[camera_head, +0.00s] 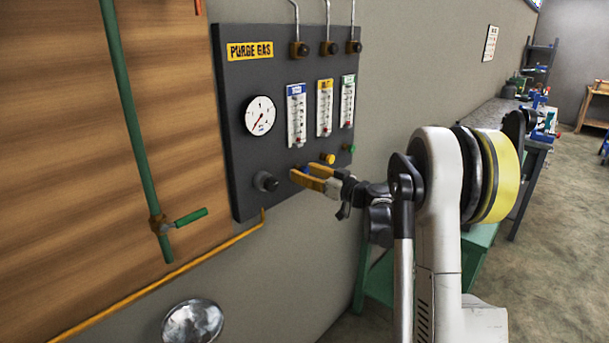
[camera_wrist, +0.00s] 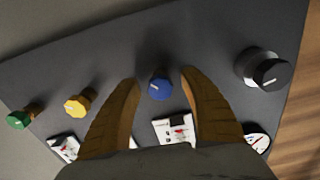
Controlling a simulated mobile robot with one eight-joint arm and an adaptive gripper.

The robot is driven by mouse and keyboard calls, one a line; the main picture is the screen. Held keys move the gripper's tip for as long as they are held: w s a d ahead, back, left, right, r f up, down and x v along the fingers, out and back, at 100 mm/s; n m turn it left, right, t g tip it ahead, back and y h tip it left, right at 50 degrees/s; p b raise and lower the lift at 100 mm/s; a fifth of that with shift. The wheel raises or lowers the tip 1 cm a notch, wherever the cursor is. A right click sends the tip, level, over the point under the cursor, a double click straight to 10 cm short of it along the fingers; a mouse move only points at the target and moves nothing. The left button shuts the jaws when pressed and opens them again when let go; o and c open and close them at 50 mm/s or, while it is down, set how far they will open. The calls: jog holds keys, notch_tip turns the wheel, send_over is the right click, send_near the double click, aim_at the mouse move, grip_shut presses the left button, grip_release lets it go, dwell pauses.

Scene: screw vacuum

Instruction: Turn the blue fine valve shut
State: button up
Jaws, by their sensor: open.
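The blue fine valve (camera_wrist: 159,85) is a small round knob with a white pointer line, on the dark purge gas panel (camera_head: 243,197). In the wrist view it lies between the tips of my gripper (camera_wrist: 160,78), with a visible gap on both sides. The fingers are open, and I see no contact with the knob. In the head view my gripper (camera_head: 303,174) reaches to the lower part of the panel, and its fingers cover much of the blue knob (camera_head: 305,167). The exact depth of the fingertips around the knob is hard to tell.
A yellow knob (camera_wrist: 77,105) and a green knob (camera_wrist: 18,120) sit left of the blue one in the wrist view. A larger black knob (camera_wrist: 263,70) sits right. A gauge (camera_head: 260,115) and three flow meters (camera_head: 325,107) are above. A green pipe (camera_head: 127,100) stands left.

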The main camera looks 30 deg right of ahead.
grip_shut()
